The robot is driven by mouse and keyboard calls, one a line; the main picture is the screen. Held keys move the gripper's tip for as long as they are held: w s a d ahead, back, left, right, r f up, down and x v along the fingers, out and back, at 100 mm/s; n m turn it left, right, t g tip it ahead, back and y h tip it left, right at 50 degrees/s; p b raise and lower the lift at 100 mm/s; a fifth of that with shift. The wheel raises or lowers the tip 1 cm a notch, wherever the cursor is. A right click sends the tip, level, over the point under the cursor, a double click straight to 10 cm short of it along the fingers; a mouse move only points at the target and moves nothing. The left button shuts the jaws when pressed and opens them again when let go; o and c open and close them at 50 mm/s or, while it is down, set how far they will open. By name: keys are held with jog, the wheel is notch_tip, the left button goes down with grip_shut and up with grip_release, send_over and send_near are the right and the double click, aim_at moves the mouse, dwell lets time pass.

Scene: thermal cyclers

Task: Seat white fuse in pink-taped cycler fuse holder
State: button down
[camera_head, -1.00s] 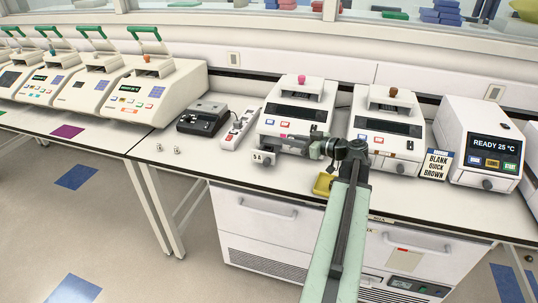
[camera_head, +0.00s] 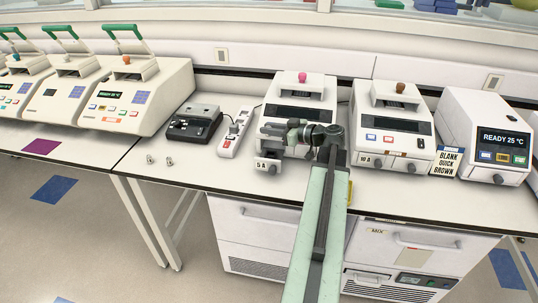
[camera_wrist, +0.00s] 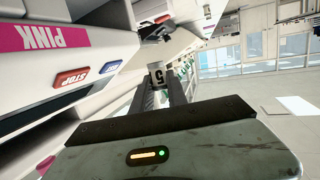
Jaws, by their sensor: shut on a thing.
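The pink-taped cycler (camera_head: 293,92) stands on the bench with a pink knob on top. Its pink tape (camera_wrist: 45,38) shows in the wrist view beside a red STOP button and a blue button. A "5 A" label (camera_head: 262,166) and a round dark fitting are low on its front; the holder opening is not clear. My gripper (camera_head: 268,136) is in front of this cycler, above the label.
A second cycler (camera_head: 394,124) with a brown knob and a "READY 25 °C" unit (camera_head: 490,140) stand to the right. A power strip (camera_head: 235,135) and a black device (camera_head: 194,124) are left. Two small pieces (camera_head: 160,160) lie on the bench.

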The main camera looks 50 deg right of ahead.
aim_at(272, 151)
jog(key=shift+m+h, duration=0.5)
jog(key=shift+h, duration=0.2)
jog(key=f+b, duration=1)
jog(key=shift+s+d+f, duration=0.25)
jog(key=shift+d, duration=0.1)
jog(key=shift+r, duration=0.2)
jog(key=shift+f, duration=0.15)
jog(key=c, duration=1.7)
grip_release()
jog(key=shift+c, duration=0.2)
jog(key=shift+o, duration=0.8)
